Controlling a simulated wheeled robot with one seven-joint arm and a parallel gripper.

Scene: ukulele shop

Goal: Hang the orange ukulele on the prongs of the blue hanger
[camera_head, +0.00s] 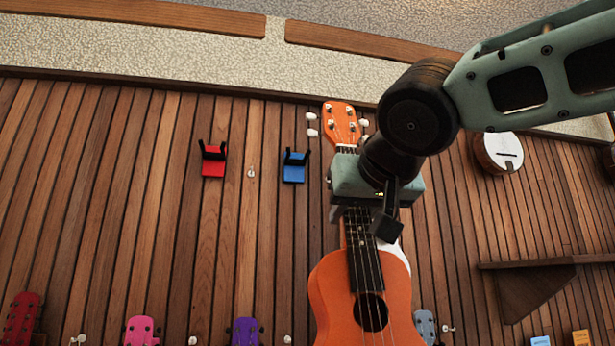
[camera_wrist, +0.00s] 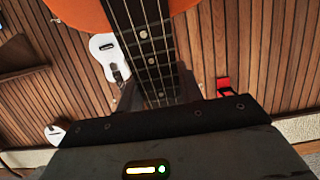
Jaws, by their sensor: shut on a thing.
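The orange ukulele (camera_head: 340,292) hangs upright in my grasp in the head view, its headstock (camera_head: 341,123) up and its body low in the picture. My gripper (camera_head: 357,207) is shut on its neck, just below the headstock. The wrist view shows the neck (camera_wrist: 146,40) between the fingers (camera_wrist: 155,92), with part of the orange body (camera_wrist: 85,12) at the top. The blue hanger (camera_head: 294,168), with two dark prongs, is on the slatted wall, left of the headstock and a little lower. It is apart from the ukulele. I cannot make it out in the wrist view.
A red hanger (camera_head: 213,161) is left of the blue one. Red (camera_head: 20,318), pink (camera_head: 140,331) and purple (camera_head: 245,332) headstocks line the bottom. A round white-faced instrument (camera_head: 499,151) and a wooden shelf (camera_head: 545,263) are at right. The wall around the blue hanger looks clear.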

